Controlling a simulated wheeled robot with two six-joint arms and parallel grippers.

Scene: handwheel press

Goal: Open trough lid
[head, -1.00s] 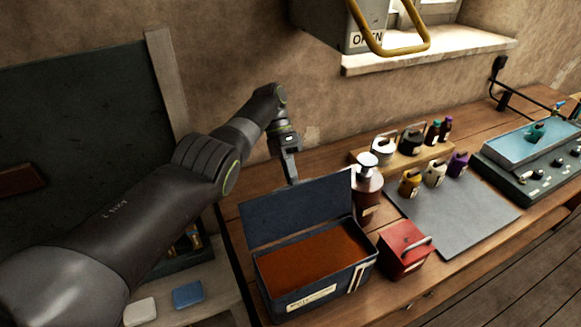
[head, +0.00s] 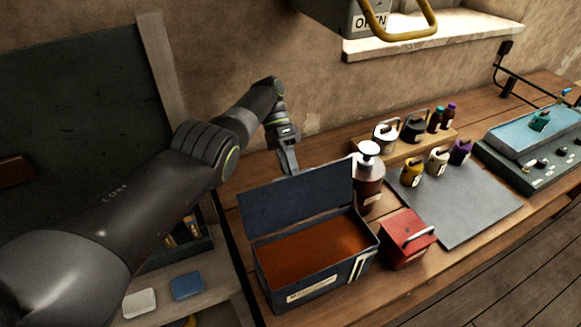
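The dark blue trough (head: 318,292) stands on the wooden bench with its rust-orange inside (head: 310,250) in plain sight. Its lid (head: 297,203) stands up along the back edge, leaning slightly back. My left gripper (head: 289,165) is behind the lid's top edge and points down. Its fingertips are partly hidden by the lid, so I cannot tell whether they touch it or how far apart they are. My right gripper is not in view.
A pump bottle (head: 368,178) and a red box with a handle (head: 406,240) stand close to the trough's right. Small jars sit by a grey mat (head: 455,205). A blue-topped tray unit (head: 535,140) is at far right. A yellow-handled box hangs above.

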